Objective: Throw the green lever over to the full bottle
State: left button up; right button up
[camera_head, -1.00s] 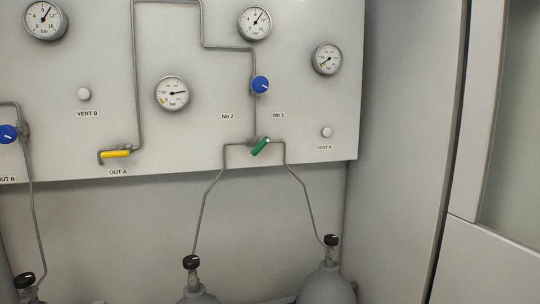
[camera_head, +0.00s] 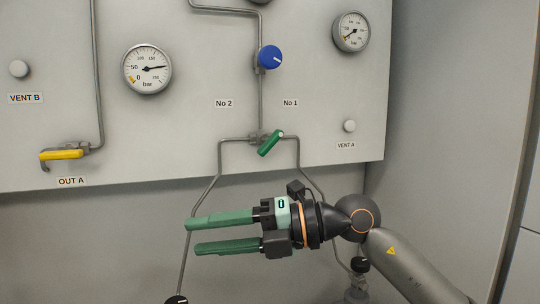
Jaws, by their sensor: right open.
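The green lever (camera_head: 270,143) sits on the pipe junction under the No 2 and No 1 labels. It is tilted, its upper end to the right. The gauge (camera_head: 147,69) on the No 2 side has its needle pointing right, well above zero. The gauge (camera_head: 351,32) on the No 1 side has its needle at the lower left, near zero. My right gripper (camera_head: 192,236) is open and empty, below the lever and panel, with its green fingers pointing left. It does not touch the lever. My left gripper is out of view.
A blue knob (camera_head: 269,57) is above the lever. A yellow lever (camera_head: 62,154) is at the left by OUT A. Pipes run down to bottle valves (camera_head: 360,265) and (camera_head: 176,300); the bottles are mostly hidden or cropped. A wall stands at the right.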

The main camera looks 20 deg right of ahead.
jog(key=w+d+r+m+t+h+b, duration=0.1)
jog(key=w+d+r+m+t+h, duration=0.15)
jog(key=d+r+t+h, duration=0.5)
jog(key=m+t+h, duration=0.1)
jog(key=m+h, duration=0.1)
jog(key=h, duration=0.2)
send_near(275, 140)
jog(key=shift+y, duration=0.25)
jog(key=p+x, duration=0.1)
jog(key=x, duration=0.4)
jog(key=shift+w+f, duration=0.25)
jog(key=shift+w, duration=0.05)
jog(key=p+x, duration=0.1)
jog(key=x, duration=0.4)
jog(key=shift+w, duration=0.1)
jog(key=shift+w+a+f, duration=0.15)
jog(key=shift+w, duration=0.25)
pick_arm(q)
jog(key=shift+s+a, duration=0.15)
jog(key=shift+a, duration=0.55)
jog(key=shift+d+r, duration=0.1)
pick_arm(e)
grip_shut()
